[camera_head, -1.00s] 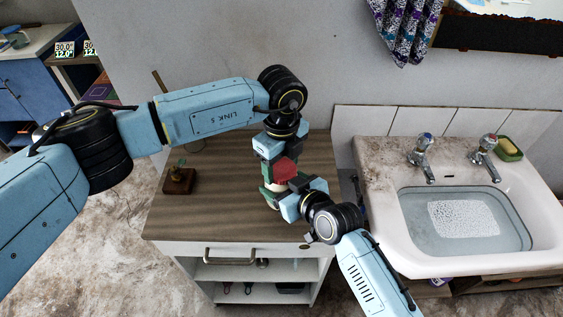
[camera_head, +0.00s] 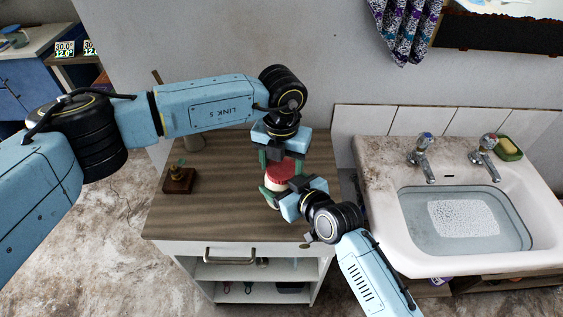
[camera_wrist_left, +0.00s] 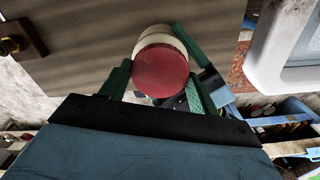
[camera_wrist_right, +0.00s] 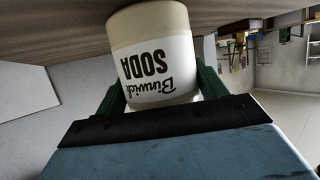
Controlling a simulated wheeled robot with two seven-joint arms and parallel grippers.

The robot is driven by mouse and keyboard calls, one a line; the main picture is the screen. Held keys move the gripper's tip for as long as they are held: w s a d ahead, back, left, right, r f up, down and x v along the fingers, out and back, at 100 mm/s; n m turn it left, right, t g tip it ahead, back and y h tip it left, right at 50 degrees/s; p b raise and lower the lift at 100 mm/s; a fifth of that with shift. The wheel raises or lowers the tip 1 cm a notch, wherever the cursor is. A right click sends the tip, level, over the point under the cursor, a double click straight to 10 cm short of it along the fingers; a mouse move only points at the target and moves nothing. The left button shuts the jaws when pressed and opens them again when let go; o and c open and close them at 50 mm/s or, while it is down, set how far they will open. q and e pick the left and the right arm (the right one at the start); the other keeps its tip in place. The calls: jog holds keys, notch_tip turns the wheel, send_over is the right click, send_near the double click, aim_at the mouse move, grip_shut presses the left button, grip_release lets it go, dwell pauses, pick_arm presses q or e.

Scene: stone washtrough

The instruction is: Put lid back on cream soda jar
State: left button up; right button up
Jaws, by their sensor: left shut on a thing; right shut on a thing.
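A cream jar (camera_head: 276,187) stands on the wooden cabinet top; its "Binwick SODA" label shows upside down in the right wrist view (camera_wrist_right: 158,68). My right gripper (camera_head: 283,190) is shut around the jar's sides, its green fingers on either side. The round red lid (camera_head: 281,169) is at the jar's mouth, and its flat top faces me in the left wrist view (camera_wrist_left: 161,71). My left gripper (camera_head: 280,158) comes from above and is shut on the lid. Lid and jar look in line and touching; I cannot tell how tightly the lid sits.
A water-filled sink (camera_head: 466,225) with two taps is at the right, with a wall behind.

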pick_arm(q)
jog(key=o, duration=1.1)
jog(key=shift+d+r, duration=0.1)
jog(key=shift+r, duration=2.2)
jog(key=shift+c, duration=0.5)
jog(key=r+n, duration=0.1)
jog(key=n, duration=0.2)
jog(key=shift+r, duration=0.15)
notch_tip(320, 180, up, 2)
jog(key=n, duration=0.5)
